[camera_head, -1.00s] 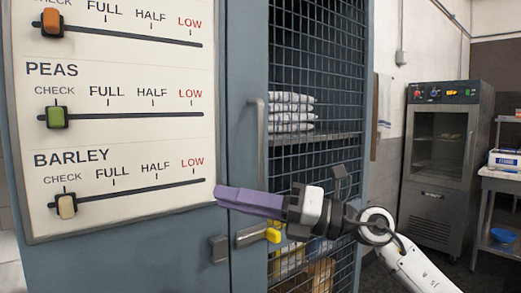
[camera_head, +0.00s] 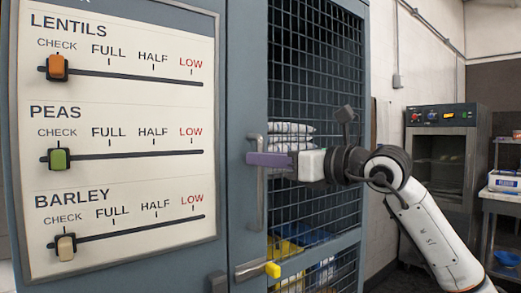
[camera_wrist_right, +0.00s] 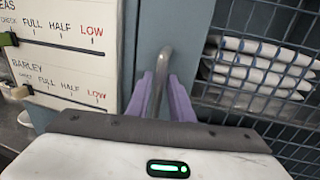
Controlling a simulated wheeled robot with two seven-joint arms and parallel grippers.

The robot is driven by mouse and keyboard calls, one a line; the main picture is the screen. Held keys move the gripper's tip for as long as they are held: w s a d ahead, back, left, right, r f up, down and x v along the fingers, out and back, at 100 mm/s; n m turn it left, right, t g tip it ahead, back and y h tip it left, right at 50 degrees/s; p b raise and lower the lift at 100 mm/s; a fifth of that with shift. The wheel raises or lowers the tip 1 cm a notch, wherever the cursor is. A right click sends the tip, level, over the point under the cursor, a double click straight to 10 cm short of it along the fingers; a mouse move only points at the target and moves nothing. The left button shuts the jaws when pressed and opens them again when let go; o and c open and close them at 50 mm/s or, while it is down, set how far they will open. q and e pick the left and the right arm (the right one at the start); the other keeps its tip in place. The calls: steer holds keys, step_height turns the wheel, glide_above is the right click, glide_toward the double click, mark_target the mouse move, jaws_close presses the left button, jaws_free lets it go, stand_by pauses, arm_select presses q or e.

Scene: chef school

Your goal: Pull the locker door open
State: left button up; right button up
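The tall blue-grey locker door (camera_head: 245,80) fills the middle of the head view and looks closed. Its vertical grey bar handle (camera_head: 261,215) sits left of the mesh panel; it also shows in the wrist view (camera_wrist_right: 165,62). My right gripper (camera_head: 250,159) reaches in from the right, with its purple fingers at the upper part of the handle. In the wrist view the fingers (camera_wrist_right: 160,80) stand on either side of the bar and look open; firm contact cannot be made out. My left gripper is out of view.
A board with sliders (camera_head: 120,175) is to the left. White folded bags (camera_head: 290,136) lie behind the mesh (camera_head: 315,60). A steel cabinet (camera_head: 445,150) and side table (camera_head: 505,185) stand at the right.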

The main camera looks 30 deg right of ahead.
steer(key=shift+w+a, duration=0.2)
steer(key=shift+w, duration=0.45)
jaws_close()
steer(key=shift+s, duration=0.15)
